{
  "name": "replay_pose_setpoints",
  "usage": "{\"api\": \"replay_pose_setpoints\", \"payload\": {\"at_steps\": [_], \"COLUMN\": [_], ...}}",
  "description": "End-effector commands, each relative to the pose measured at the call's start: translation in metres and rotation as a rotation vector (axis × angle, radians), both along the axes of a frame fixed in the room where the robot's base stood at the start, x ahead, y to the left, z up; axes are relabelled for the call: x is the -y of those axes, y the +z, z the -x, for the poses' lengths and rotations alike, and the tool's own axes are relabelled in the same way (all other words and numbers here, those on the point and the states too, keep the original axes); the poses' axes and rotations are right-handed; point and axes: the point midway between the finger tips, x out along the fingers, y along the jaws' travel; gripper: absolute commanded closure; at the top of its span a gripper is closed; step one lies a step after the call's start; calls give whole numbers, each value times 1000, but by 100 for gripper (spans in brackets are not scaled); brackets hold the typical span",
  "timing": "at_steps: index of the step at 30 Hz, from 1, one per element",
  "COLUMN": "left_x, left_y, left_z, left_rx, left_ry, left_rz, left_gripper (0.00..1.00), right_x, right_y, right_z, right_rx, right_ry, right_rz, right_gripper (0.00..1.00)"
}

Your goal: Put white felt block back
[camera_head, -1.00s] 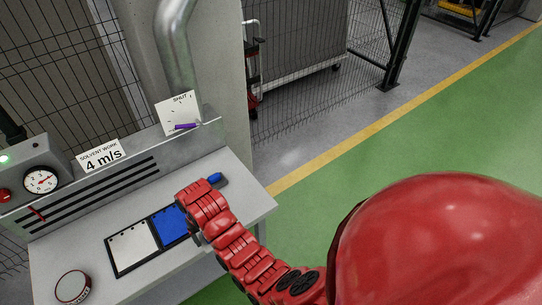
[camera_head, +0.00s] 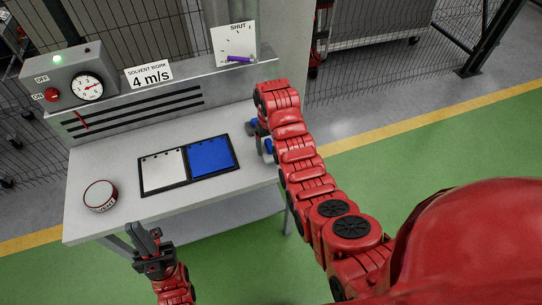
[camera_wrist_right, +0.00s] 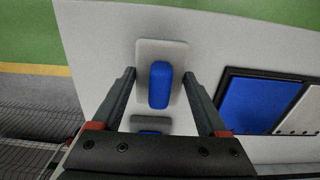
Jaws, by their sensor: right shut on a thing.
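A pale, flat block with a blue grip on top, which looks like the white felt block (camera_wrist_right: 180,55), lies between the fingers of my right gripper (camera_wrist_right: 160,75) in the right wrist view. The fingertips meet its two sides.
A black-framed tray (camera_head: 191,182) with a white and a blue panel lies mid-bench. A gauge box (camera_head: 75,80) and a "4 m/s" sign (camera_head: 149,75) stand behind. The bench (camera_head: 130,212) is clear around the tray.

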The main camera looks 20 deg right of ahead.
Motion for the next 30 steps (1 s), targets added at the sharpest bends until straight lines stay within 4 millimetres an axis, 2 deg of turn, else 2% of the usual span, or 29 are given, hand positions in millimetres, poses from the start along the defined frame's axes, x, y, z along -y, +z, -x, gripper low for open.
{"api": "replay_pose_setpoints", "payload": {"at_steps": [10, 18, 30], "left_x": [0, 0, 0], "left_y": [5, 26, 22], "left_z": [0, 0, 0], "left_rx": [0, 0, -1], "left_ry": [0, 0, 0], "left_rz": [0, 0, 0], "left_gripper": [100, 100, 100], "right_x": [8, 7, 7], "right_y": [0, -27, -37], "right_z": [-11, -10, -11], "right_rx": [-4, -5, 1], "right_ry": [0, 0, 1], "right_rz": [0, 0, 1], "right_gripper": [76, 76, 76]}}
